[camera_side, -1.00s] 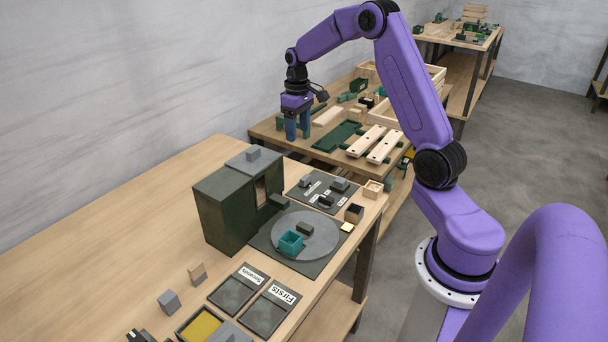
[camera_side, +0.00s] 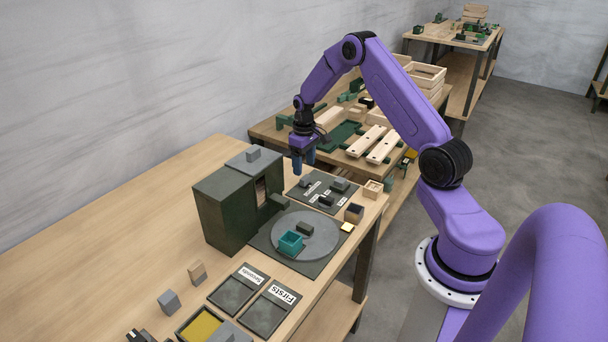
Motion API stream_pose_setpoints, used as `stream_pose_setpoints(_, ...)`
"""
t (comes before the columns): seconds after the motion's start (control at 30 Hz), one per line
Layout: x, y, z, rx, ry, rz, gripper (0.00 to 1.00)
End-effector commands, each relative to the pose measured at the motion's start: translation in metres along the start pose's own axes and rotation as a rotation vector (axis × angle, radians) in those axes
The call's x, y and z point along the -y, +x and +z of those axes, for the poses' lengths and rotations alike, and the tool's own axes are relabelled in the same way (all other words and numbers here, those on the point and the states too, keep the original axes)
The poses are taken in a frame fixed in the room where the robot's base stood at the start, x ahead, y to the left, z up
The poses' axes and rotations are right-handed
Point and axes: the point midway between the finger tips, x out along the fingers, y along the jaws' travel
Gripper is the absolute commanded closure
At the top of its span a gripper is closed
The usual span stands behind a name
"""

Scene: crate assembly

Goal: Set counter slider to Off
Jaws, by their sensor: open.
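A dark panel (camera_side: 317,203) lies flat on the near table, right of the green machine. It carries white labels too small to read for certain and several small grey and dark blocks, among them a grey block (camera_side: 341,184) and a dark block (camera_side: 326,201). I cannot tell which one is the counter slider or where it is set. My gripper (camera_side: 303,167) points down with blue fingers, open and empty. It hangs above the back left of the panel, and its tips look apart from the blocks.
The dark green machine (camera_side: 222,212) stands left of the panel. A round grey plate (camera_side: 318,240) with a teal box (camera_side: 290,243) is in front. Small wooden boxes (camera_side: 373,188) sit at the right edge. The left table area is mostly clear.

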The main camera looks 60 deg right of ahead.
Motion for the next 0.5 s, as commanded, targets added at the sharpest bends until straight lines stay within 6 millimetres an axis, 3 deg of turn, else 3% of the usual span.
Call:
stream_pose_setpoints(0.2,0.000,0.033,0.000,0.001,0.001,0.000,0.34)
stream_pose_setpoints(0.5,0.000,0.047,0.000,-0.001,0.001,0.000,0.34)
